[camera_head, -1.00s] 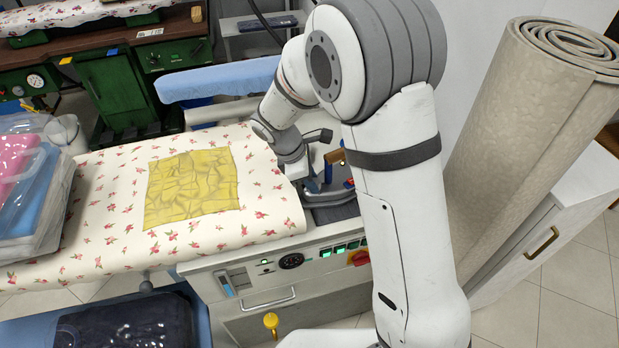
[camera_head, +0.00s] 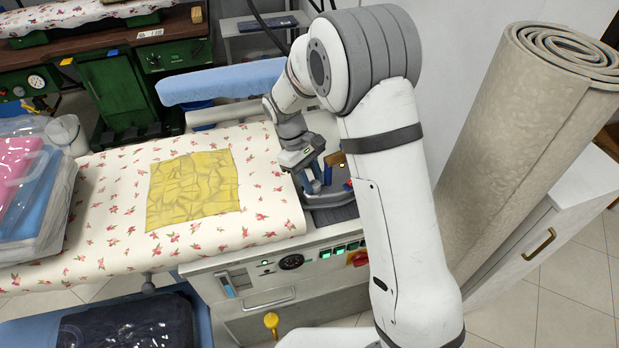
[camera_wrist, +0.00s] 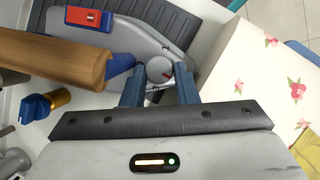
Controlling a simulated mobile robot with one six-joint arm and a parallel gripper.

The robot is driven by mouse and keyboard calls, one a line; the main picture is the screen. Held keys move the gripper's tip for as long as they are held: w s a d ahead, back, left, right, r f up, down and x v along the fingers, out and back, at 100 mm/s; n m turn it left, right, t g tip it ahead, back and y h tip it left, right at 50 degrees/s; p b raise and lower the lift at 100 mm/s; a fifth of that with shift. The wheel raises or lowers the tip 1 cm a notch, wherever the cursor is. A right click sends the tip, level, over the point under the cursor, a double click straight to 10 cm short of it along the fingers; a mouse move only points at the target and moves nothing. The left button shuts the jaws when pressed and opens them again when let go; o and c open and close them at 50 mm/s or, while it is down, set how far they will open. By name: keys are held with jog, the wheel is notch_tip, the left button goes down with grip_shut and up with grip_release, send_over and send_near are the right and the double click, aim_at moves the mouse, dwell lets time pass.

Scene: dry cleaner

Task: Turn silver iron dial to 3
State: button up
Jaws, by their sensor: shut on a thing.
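The silver iron (camera_head: 335,188) sits at the right end of the ironing board, partly hidden behind my arm in the head view. In the wrist view its grey body (camera_wrist: 120,36) fills the upper middle, with a brown wooden handle (camera_wrist: 50,60) at left. The dial's numbers are too small to read.
A red and blue piece (camera_wrist: 89,17) is on the iron's body. A blue and brass fitting (camera_wrist: 45,103) is beside it. The floral board (camera_head: 110,190) carries a wrinkled yellow cloth (camera_head: 192,190). A rolled rug (camera_head: 520,150) stands at right.

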jog(key=shift+s+d+f+m, duration=0.1)
jog(key=shift+d+m, duration=0.05)
jog(key=shift+m, duration=0.25)
jog(key=o, duration=1)
jog(key=shift+r, duration=0.2)
jog(key=shift+w+r+p, duration=0.3)
jog(key=shift+r+p, duration=0.3)
jog(key=p+v, duration=0.4)
jog(key=v, duration=0.2)
jog(key=shift+a+r, duration=0.15)
jog(key=shift+a, duration=0.2)
